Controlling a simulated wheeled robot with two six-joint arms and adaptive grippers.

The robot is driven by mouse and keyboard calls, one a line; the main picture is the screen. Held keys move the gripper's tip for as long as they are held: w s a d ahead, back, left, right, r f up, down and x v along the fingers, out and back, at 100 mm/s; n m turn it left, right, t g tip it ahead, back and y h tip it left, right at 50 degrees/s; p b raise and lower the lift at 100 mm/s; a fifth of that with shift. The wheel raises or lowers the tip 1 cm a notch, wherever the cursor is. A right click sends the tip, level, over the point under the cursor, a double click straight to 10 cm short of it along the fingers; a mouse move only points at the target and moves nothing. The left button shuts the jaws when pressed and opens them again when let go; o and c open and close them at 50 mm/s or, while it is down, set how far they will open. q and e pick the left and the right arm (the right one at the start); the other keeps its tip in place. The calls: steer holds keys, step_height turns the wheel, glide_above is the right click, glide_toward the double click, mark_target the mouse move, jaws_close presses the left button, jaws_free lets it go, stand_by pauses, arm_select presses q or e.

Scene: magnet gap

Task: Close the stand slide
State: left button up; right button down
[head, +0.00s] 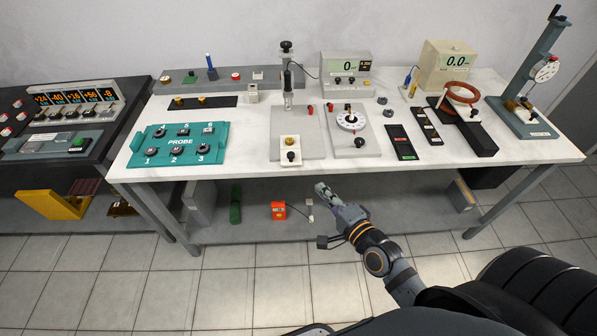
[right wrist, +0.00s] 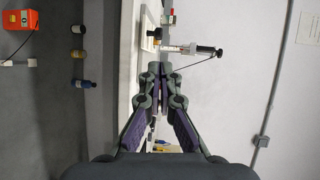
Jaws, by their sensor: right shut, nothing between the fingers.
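On the table, a grey plate (head: 313,138) carries an upright stand (head: 287,75) with a black knob on top. A cream slide (head: 290,143) with a brass piece and a dark knob (head: 291,156) lies at the plate's front, its front end reaching past the plate edge. My right gripper (head: 321,188) is shut and empty, in front of the table edge, below and right of the slide, touching nothing. In the right wrist view its closed fingers (right wrist: 160,72) point toward the stand (right wrist: 195,50) and the cream slide (right wrist: 150,39). My left gripper is out of view.
A teal probe board (head: 178,143) lies left of the plate and a dial plate (head: 353,133) stands right of it. A black-armed fixture with a copper ring (head: 463,91) is further right. The table's front strip is mostly clear. A lower shelf (head: 345,223) holds an orange box (head: 278,210).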

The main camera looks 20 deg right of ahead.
steer(key=b, duration=0.1)
glide_toward(296, 143)
steer(key=a, duration=0.1)
steer(key=s+a+r, duration=0.1)
steer(key=a, duration=0.3)
steer(key=shift+s+a+r, duration=0.1)
steer(key=shift+s+r, duration=0.2)
steer(key=shift+r, duration=0.1)
steer(key=w+d+b, duration=0.1)
steer(key=w, duration=0.2)
steer(key=w+d+b, duration=0.1)
steer(key=w, duration=0.3)
steer(key=w+d+b, duration=0.1)
steer(key=w, duration=0.3)
steer(key=shift+w+d+f, duration=0.15)
steer(key=shift+w, duration=0.1)
steer(key=shift+d+r, duration=0.1)
steer(key=shift+r, duration=0.25)
